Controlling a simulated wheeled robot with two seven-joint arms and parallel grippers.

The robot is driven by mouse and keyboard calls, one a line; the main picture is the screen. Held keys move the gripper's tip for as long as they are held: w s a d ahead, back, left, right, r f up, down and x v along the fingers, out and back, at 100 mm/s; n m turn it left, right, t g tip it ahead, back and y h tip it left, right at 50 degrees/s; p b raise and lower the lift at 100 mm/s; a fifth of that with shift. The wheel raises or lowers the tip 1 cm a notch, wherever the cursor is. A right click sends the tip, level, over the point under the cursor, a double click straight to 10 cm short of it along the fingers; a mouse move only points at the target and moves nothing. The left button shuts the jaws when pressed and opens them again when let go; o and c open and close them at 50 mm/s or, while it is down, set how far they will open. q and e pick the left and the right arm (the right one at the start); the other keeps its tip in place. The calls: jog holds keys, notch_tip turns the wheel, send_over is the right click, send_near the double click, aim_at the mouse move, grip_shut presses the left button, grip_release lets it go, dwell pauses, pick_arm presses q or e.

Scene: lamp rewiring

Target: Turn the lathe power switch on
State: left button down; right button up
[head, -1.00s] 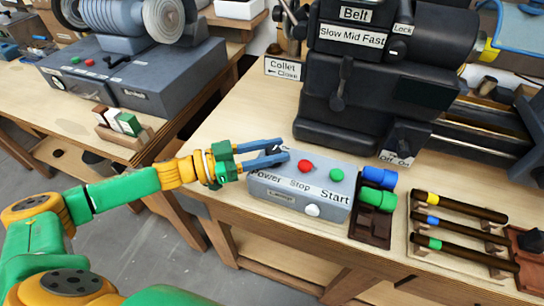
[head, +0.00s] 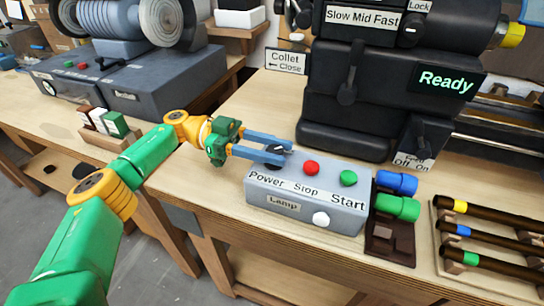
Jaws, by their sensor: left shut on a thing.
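The grey control box (head: 262,192) stands on the wooden bench in the head view, with labels Power, Stop and Start. The black power switch (head: 279,150) sits at its top left, above the Power label, and is partly hidden by the fingers. A red button (head: 311,168) and a green button (head: 348,177) are to its right. My left gripper (head: 285,150) is shut on the power switch, its blue fingers reaching in from the left. The lathe (head: 345,125) stands behind the box, and its display (head: 445,81) is lit and reads Ready. My right gripper is not in view.
Blue and green cylinders (head: 397,195) lie in a dark holder right of the box. A rack of dark rods (head: 490,240) is farther right. A grinder (head: 130,70) and small boxes (head: 105,120) are on the left bench.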

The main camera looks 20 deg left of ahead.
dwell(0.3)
pick_arm(q)
jog(key=shift+c, duration=2.3)
grip_release()
jog(key=shift+d, duration=0.25)
